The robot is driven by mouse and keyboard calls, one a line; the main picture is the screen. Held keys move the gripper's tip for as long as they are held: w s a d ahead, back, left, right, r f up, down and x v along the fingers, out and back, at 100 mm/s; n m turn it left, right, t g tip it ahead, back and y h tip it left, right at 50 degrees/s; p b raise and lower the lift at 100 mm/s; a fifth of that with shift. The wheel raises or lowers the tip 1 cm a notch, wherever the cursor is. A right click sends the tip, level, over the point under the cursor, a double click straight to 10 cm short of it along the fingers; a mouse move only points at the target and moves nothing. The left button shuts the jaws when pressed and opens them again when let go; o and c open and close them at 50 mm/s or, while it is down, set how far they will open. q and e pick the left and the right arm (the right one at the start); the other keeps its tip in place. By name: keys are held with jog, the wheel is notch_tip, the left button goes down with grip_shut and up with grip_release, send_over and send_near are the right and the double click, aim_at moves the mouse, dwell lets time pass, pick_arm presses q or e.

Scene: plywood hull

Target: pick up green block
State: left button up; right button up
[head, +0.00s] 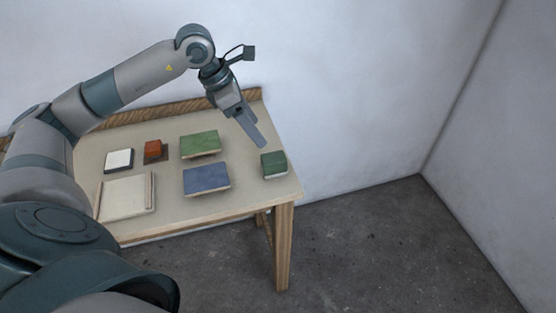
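A dark green block (273,165) sits at the right end of the wooden table, near its right edge. My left gripper (258,139) hangs above the table's right end, pointing down and to the right. Its fingertips appear above and a little left of the green block in the head view, apart from it. The fingers overlap from this angle, so their opening cannot be told. No held object shows. My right gripper is not in view.
The table (240,195) also holds a flat green piece (201,142), a blue piece (206,179), an orange block (152,148) on a dark base, a white block (119,159) and a pale tray (125,197). A raised wooden strip (185,104) runs along the back, by the wall.

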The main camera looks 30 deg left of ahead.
pick_arm(q)
jog(key=shift+a+r+y, duration=0.15)
jog(key=shift+a+y, duration=0.25)
jog(key=shift+a, duration=0.4)
jog(key=p, duration=0.5)
send_near(272, 158)
jog(key=x, duration=0.5)
jog(key=shift+w+d+f, duration=0.15)
jog(key=shift+w+f, duration=0.05)
jog(key=shift+f, duration=0.5)
